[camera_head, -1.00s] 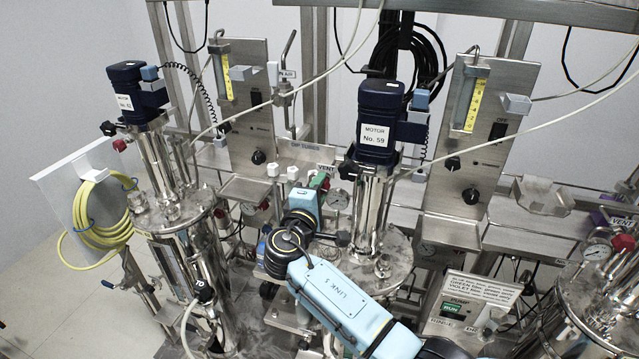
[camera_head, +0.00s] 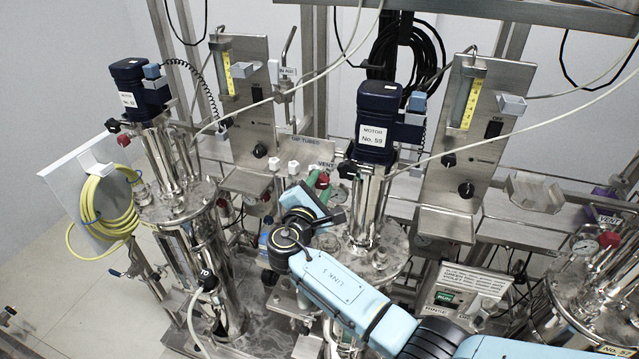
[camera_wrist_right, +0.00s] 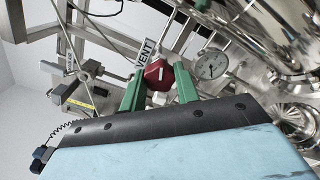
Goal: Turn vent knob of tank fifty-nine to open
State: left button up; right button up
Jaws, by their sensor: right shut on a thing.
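Tank fifty-nine is the steel vessel (camera_head: 365,262) under the blue motor (camera_head: 378,120) labelled "MOTOR No. 59". Its red vent knob (camera_wrist_right: 158,74) shows in the right wrist view between the green fingers of my right gripper (camera_wrist_right: 159,88), beside the "VENT" label (camera_wrist_right: 146,53). The right gripper is shut on the knob. In the head view my right gripper (camera_head: 314,181) is at the vent label (camera_head: 326,166), left of the motor column, and the knob is mostly hidden by the fingers. Whether the knob is turned I cannot tell. My left gripper is not in view.
A round gauge (camera_wrist_right: 211,65) sits close to the right finger. The motor column (camera_head: 368,208) stands right of my gripper. Another tank (camera_head: 190,240) with a coiled yellow hose (camera_head: 105,210) is at the left. A third tank (camera_head: 590,300) is at the right.

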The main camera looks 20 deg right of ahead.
dwell(0.4)
jog(key=o, duration=1)
jog(key=shift+s, duration=0.1)
jog(key=b+v, duration=0.2)
jog(key=v, duration=1.1)
jog(key=shift+s+a, duration=0.1)
jog(key=shift+a, duration=0.05)
